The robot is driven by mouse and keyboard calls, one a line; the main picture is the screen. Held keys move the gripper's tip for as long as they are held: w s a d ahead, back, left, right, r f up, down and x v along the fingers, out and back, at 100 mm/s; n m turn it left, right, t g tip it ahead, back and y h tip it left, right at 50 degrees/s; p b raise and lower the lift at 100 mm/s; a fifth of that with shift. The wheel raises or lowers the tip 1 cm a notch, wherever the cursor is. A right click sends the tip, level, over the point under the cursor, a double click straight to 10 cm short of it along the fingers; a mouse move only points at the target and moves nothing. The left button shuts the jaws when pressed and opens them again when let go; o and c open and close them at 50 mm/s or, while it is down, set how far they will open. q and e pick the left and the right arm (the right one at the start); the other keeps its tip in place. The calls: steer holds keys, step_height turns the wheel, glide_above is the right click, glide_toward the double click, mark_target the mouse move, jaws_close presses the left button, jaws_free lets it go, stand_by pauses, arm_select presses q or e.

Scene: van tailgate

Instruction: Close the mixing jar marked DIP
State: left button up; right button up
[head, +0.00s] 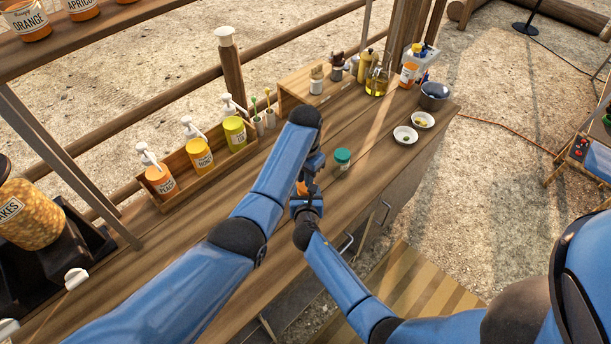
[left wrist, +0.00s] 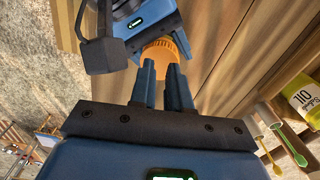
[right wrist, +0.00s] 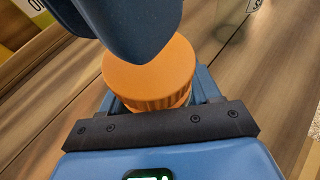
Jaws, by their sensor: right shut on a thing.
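A jar with a ribbed orange lid (head: 302,188) is above the wooden counter, mostly hidden by my grippers in the head view. The lid also shows in the right wrist view (right wrist: 150,75) and the left wrist view (left wrist: 160,52). The lid sits on top of the jar; how tight cannot be told. My right gripper (right wrist: 158,104) is shut on the jar below the lid. My left gripper (left wrist: 161,68) is at the lid, with a narrow gap between its fingers and orange showing through. No DIP marking is readable.
A teal-lidded jar (head: 342,157) stands close to my grippers. Pump bottles stand in a wooden rack (head: 213,172) at the left. Small white bowls (head: 405,135), a dark pot (head: 434,96) and an oil bottle (head: 377,82) are at the far end. The counter in front of the rack is clear.

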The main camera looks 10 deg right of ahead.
arm_select(q)
steer(key=shift+w+f, duration=0.1)
steer(key=shift+f, duration=0.7)
steer(key=shift+f, duration=0.3)
steer(key=shift+r, duration=0.1)
stand_by(0.3)
steer(key=shift+r, duration=1.9)
